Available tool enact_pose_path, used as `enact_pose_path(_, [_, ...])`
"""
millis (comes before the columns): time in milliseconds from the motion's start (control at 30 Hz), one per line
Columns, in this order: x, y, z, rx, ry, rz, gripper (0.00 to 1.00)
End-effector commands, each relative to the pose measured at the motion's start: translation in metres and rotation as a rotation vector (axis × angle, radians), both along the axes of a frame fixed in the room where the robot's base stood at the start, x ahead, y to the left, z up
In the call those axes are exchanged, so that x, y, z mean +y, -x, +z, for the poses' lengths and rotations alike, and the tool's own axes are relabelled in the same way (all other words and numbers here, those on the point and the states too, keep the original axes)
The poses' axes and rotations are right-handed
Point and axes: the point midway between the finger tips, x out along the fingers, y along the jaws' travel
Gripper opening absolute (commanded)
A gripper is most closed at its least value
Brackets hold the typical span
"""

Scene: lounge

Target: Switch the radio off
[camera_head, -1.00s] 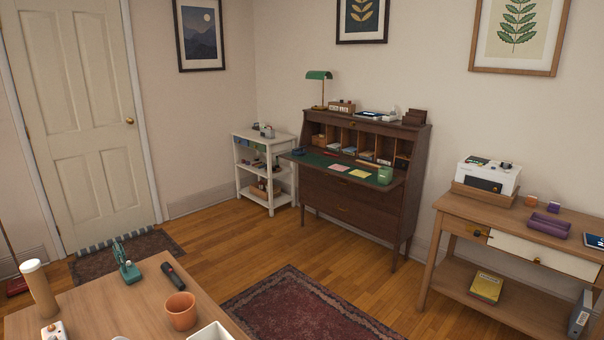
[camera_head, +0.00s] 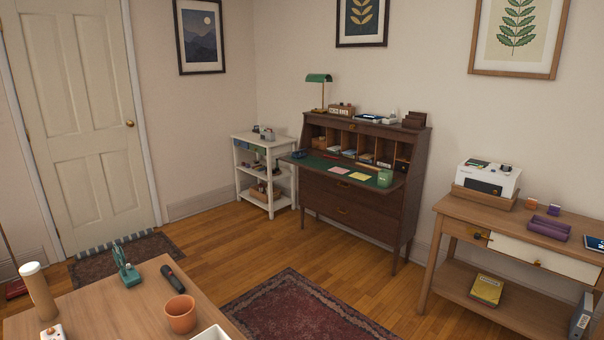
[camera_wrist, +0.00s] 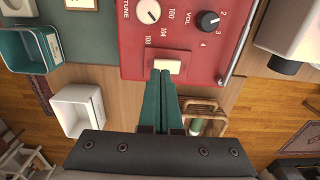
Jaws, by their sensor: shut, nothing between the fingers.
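The red radio (camera_wrist: 140,45) is in the wrist view, at the top centre. Its face carries a white tuning knob (camera_wrist: 148,11) marked TUNE and a black volume knob (camera_wrist: 208,21) marked VOL. A small white switch (camera_wrist: 168,66) sits near its lower edge. My gripper (camera_wrist: 162,76) has teal fingers, shut together and empty. Their tips are right at the switch and overlap its lower edge in the picture; I cannot tell whether they touch it. Which way the switch is set is unclear. Neither the radio nor my gripper can be made out in the head view.
In the wrist view, a teal bin (camera_wrist: 32,48) and a white bin (camera_wrist: 60,110) are left of the radio. A wooden holder (camera_wrist: 222,112) is close right of my fingers. A white object with a black knob (camera_wrist: 284,65) lies further right.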

Motion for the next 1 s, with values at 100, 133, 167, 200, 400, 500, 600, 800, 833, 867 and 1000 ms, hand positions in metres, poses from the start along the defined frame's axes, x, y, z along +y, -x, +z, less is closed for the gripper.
enact_pose_path(100, [0.0, 0.0, 0.0, 0.0, 0.0, 0.0, 0.0])
enact_pose_path(133, [0.0, 0.0, 0.0, 0.0, 0.0, 0.0, 0.0])
enact_pose_path(167, [0.0, 0.0, 0.0, 0.0, 0.0, 0.0, 0.0])
enact_pose_path(200, [0.0, 0.0, 0.0, 0.0, 0.0, 0.0, 0.0])
enact_pose_path(400, [0.0, 0.0, -0.003, 0.0, 0.0, 0.0, 0.0])
enact_pose_path(500, [0.0, 0.0, -0.004, 0.0, 0.0, 0.0, 0.0])
enact_pose_path(600, [0.0, 0.0, -0.006, 0.001, 0.001, -0.001, 0.0])
enact_pose_path(800, [0.0, 0.0, -0.009, 0.0, 0.0, 0.0, 0.0])
enact_pose_path(833, [0.0, 0.0, -0.009, 0.0, 0.0, 0.0, 0.0])
enact_pose_path(867, [0.0, 0.0, -0.01, 0.0, 0.0, 0.0, 0.0])
enact_pose_path(1000, [0.0, 0.0, -0.012, 0.0, 0.0, 0.0, 0.0])
